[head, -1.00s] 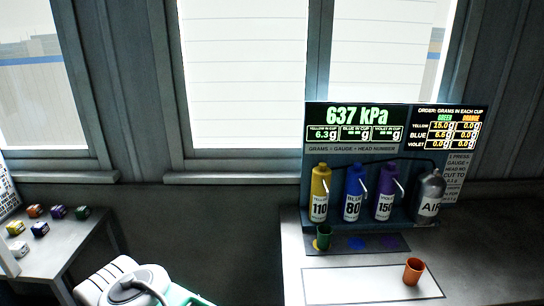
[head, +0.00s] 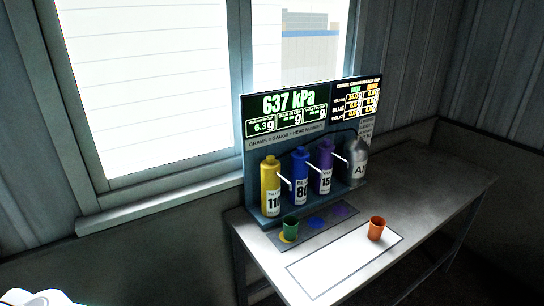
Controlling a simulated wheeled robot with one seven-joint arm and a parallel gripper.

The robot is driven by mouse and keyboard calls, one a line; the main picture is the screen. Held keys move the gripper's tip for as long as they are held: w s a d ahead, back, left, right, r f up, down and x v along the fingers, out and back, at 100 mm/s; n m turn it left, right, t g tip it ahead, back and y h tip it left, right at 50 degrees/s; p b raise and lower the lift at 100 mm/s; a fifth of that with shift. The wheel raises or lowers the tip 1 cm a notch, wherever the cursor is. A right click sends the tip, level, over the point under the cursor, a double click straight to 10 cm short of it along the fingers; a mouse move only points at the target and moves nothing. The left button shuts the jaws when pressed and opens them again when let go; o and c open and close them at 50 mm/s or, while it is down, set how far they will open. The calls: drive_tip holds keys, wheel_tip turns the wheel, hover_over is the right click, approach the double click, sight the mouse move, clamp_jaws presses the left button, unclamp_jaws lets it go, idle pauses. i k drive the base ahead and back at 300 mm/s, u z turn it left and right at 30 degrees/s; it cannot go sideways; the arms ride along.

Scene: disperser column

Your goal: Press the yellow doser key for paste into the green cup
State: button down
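The yellow doser (head: 270,190), a cylinder marked 110, stands leftmost in the dispenser row, with a pale lever on its right side. The green cup (head: 290,229) stands upright in front of it, by the yellow spot (head: 284,238) on the dark strip. The cup's contents cannot be seen. The display board (head: 287,103) reads 637 kPa and yellow in cup 6.3 g; the blue and violet readings are illegible now. My gripper is not in view; only a white part of my arm shows at the lower left edge.
The blue doser (head: 299,178), violet doser (head: 326,168) and grey air tank (head: 356,164) stand to the right. An orange cup (head: 376,229) is on the white mat (head: 335,267). The table's (head: 440,183) right part is clear. A window sill (head: 160,205) lies left.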

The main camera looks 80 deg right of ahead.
sight(270, 159)
drive_tip(key=z, duration=0.6)
drive_tip(key=i, duration=0.65)
drive_tip(key=z, duration=1.3)
drive_tip(key=i, duration=0.4)
drive_tip(key=z, duration=0.3)
